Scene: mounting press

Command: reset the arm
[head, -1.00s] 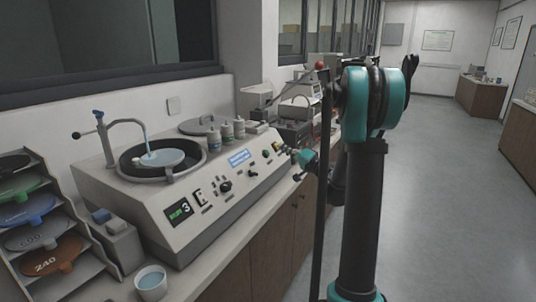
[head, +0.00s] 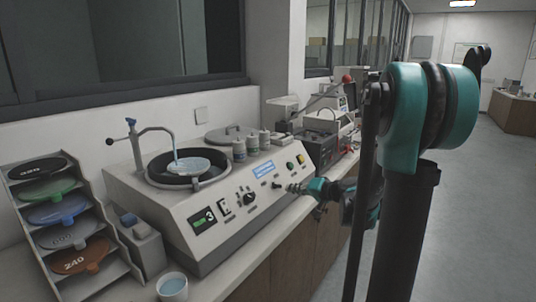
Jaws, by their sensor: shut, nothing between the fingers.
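My arm rises on the right of the head view, with a teal and black joint high up. My gripper (head: 293,188) shows small at the end of the teal wrist, in front of the right end of the grey polishing machine (head: 222,226). It points left towards the sloped control panel, and nothing is seen in it. It looks shut, but its fingertips are small in the picture. I cannot tell whether it touches the panel.
A rack of coloured discs (head: 80,257) stands at the left, with a cup (head: 172,286) at the counter's front edge. Open floor (head: 470,210) lies to the right.

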